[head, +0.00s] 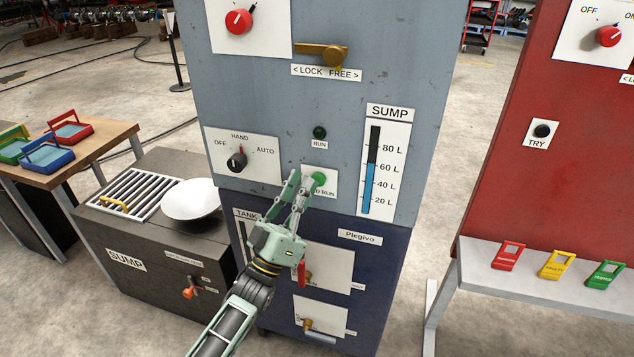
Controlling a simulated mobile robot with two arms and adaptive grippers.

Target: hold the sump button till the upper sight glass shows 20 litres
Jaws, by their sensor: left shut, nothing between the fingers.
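The green button (319,178) sits on a white plate on the grey cabinet, its label partly hidden and ending in "D RUN". My left gripper (303,178) is shut and empty, its fingertips at the left edge of the button; I cannot tell whether they press it. The upper sight glass (368,188), marked SUMP, shows blue up to slightly above the 60 L mark. The dark green RUN lamp (320,132) looks unlit. The black selector (237,161) points up toward HAND. The lower TANK gauge (243,236) is partly hidden by my gripper. My right gripper is out of view.
A brass lever (325,52) marked LOCK/FREE and a red knob (239,21) are higher up. The SUMP box (150,230) with a grate and white bowl (190,201) stands left. A red cabinet (550,150) and a shelf with coloured tags (480,275) stand right.

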